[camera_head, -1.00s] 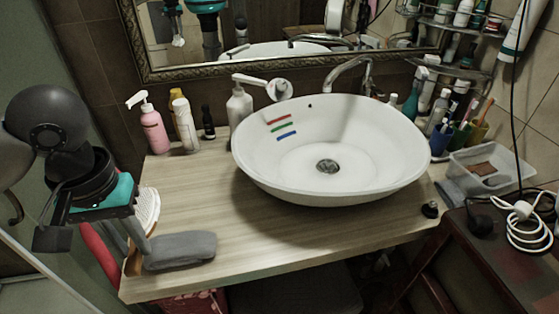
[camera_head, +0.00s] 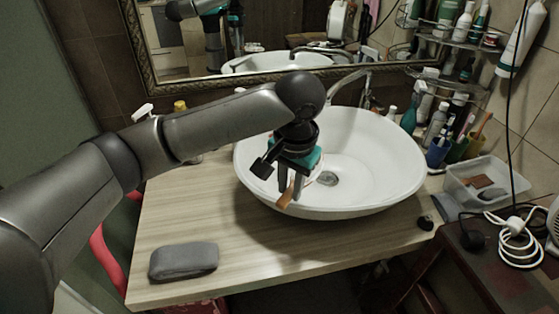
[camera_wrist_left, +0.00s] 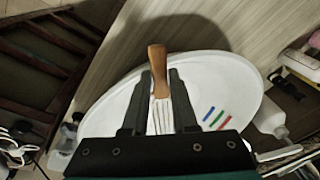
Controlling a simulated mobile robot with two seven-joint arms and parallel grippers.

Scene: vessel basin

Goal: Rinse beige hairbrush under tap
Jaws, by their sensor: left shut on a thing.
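My left gripper (camera_head: 291,188) is over the near left part of the white basin (camera_head: 390,150), shut on the hairbrush (camera_head: 286,199). In the head view only the brush's orange-brown handle end shows clearly below the fingers. In the left wrist view the brush (camera_wrist_left: 158,62) is between the fingers (camera_wrist_left: 158,85), with a pale, ridged part behind its brown handle. The basin (camera_wrist_left: 235,75) spreads below it. The chrome tap (camera_head: 352,82) curves over the basin's back rim, to the right of and behind the gripper. I cannot see any water running. My right gripper is not in view.
A grey pouch (camera_head: 184,261) lies at the counter's front left. Bottles behind my arm are mostly hidden. Cups (camera_head: 438,152), bottles and a clear plastic box (camera_head: 488,184) crowd the right. A mirror (camera_head: 250,35) hangs behind. The counter's front middle is clear.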

